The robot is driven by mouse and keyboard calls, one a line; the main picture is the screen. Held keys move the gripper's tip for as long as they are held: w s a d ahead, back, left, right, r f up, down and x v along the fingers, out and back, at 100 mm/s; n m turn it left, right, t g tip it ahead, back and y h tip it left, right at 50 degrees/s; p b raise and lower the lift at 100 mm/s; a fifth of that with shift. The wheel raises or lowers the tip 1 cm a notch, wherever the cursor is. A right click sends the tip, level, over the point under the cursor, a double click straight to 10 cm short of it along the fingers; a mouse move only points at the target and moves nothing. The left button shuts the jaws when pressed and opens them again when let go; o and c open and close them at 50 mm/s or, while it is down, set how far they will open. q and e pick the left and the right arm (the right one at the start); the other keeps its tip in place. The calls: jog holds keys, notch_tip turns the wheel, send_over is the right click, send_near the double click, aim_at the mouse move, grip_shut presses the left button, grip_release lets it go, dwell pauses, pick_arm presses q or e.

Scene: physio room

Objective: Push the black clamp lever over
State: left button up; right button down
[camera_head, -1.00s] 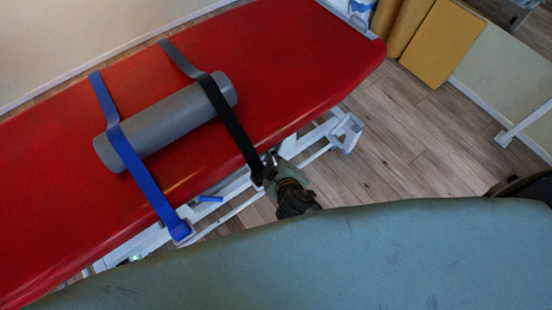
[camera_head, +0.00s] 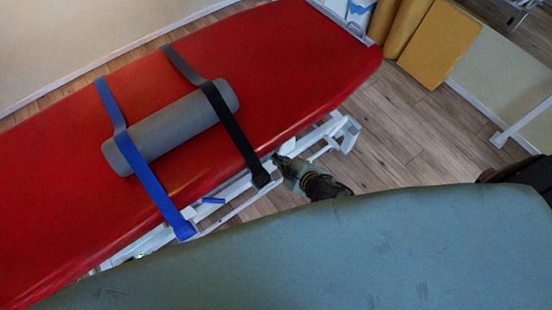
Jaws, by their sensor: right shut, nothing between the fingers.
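A black strap (camera_head: 232,128) runs over a grey roll (camera_head: 172,130) on a red treatment table (camera_head: 290,60). Its dark lower end (camera_head: 261,180) hangs at the near edge; I cannot tell the black clamp lever apart from it. My right gripper (camera_head: 276,158) is shut and empty, just right of the strap's lower part, by the table's near edge and the white frame. Whether it touches anything there is unclear. My left gripper is not in view.
A blue strap (camera_head: 145,172) crosses the roll's left part, with a small blue lever (camera_head: 213,200) near its lower end. A white frame (camera_head: 342,132) runs under the table. A grey-green surface (camera_head: 330,255) fills the foreground. Wooden floor (camera_head: 400,125) is open at right.

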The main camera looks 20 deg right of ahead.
jog(key=shift+w+d+r+n+y, duration=0.1)
jog(key=shift+w+d+n+y, duration=0.05)
jog(key=shift+d+n+y, duration=0.4)
jog(key=shift+p, duration=0.45)
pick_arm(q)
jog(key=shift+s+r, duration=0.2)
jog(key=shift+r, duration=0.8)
pick_arm(e)
jog(key=shift+w+d, duration=0.4)
jog(key=shift+d, duration=0.1)
jog(key=shift+f, duration=0.2)
pick_arm(q)
jog(key=shift+p, duration=0.3)
pick_arm(e)
jog(key=shift+w+a, duration=0.1)
jog(key=shift+a, duration=0.7)
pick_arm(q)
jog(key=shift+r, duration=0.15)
pick_arm(e)
jog(key=shift+r, duration=0.1)
